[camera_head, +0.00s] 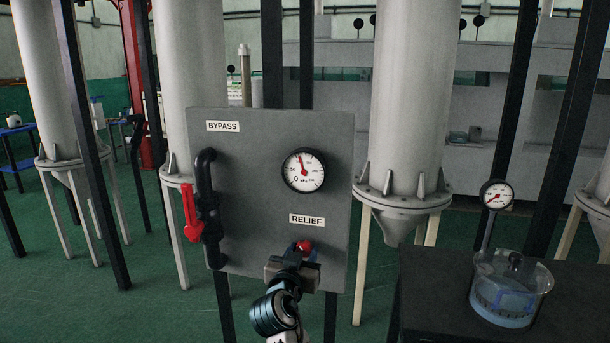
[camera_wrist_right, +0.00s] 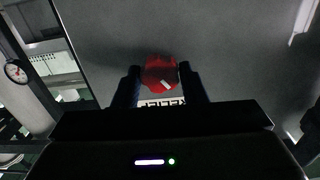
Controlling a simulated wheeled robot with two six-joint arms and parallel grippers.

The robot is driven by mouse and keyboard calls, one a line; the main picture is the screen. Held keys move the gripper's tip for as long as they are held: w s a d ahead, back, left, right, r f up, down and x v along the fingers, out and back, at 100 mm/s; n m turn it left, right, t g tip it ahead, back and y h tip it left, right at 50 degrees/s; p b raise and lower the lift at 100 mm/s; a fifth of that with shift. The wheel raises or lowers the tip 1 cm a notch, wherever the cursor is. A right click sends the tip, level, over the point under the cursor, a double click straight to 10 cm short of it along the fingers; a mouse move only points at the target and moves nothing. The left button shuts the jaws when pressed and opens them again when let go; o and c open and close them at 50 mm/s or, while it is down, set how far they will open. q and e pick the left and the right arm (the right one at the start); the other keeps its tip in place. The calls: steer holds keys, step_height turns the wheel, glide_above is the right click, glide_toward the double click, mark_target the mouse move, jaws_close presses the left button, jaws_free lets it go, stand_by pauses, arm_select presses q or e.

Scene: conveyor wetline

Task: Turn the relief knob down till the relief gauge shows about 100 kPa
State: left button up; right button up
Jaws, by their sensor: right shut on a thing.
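The red relief knob (camera_head: 304,246) sits on the grey panel (camera_head: 255,150), below the RELIEF label (camera_head: 307,220). My right gripper (camera_head: 293,258) reaches it from below and is shut on it; it hides part of the knob in the head view. In the right wrist view the knob (camera_wrist_right: 158,72) sits between the two dark fingers, its white mark pointing to the lower right. The round relief gauge (camera_head: 303,171) is above the label; its red needle points up, slightly left of the top. The small scale figures are hard to read. My left gripper is not in view.
A black bypass pipe (camera_head: 204,185) with a red lever (camera_head: 190,213) hanging down runs along the panel's left side. At right, a dark bench (camera_head: 430,285) bears a clear basin (camera_head: 510,290) of bluish liquid and a second gauge (camera_head: 496,195). Black posts and grey tanks stand around.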

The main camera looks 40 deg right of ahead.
steer(key=shift+f+m+b, duration=0.15)
steer(key=shift+m+b, duration=0.55)
steer(key=shift+b, duration=0.3)
stand_by(0.3)
steer(key=shift+m+b, duration=0.9)
steer(key=shift+b, duration=0.5)
steer(key=o, duration=0.6)
steer(key=shift+o, duration=0.2)
